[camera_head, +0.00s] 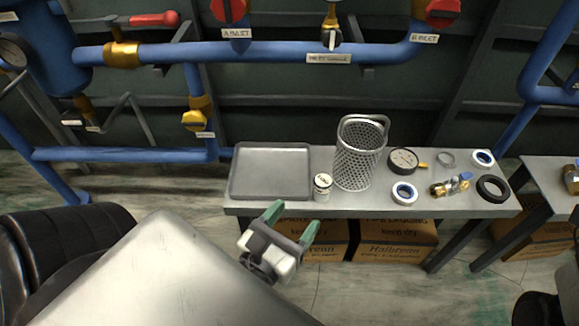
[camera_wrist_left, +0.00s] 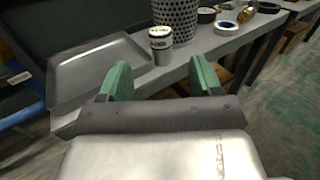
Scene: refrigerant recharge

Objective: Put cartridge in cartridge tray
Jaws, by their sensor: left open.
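A perforated metal cylinder (camera_head: 358,160) with a loop handle, which looks like the cartridge, stands upright on the bench. It also shows, cut off at the top, in the left wrist view (camera_wrist_left: 177,20). The shallow grey tray (camera_head: 271,172) lies empty at the bench's left end and shows in the left wrist view (camera_wrist_left: 97,66). My left gripper (camera_head: 291,222) is open and empty, with green fingers spread. It is by the bench's front edge, to the lower left of the cylinder and clear of it.
A small white can (camera_head: 322,187) stands between tray and cylinder. A gauge (camera_head: 403,161), white-blue ring (camera_head: 404,192), brass valve (camera_head: 450,186) and black ring (camera_head: 493,189) lie to the right. Blue pipes (camera_head: 270,52) run behind the bench. Cardboard boxes (camera_head: 395,240) sit below.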

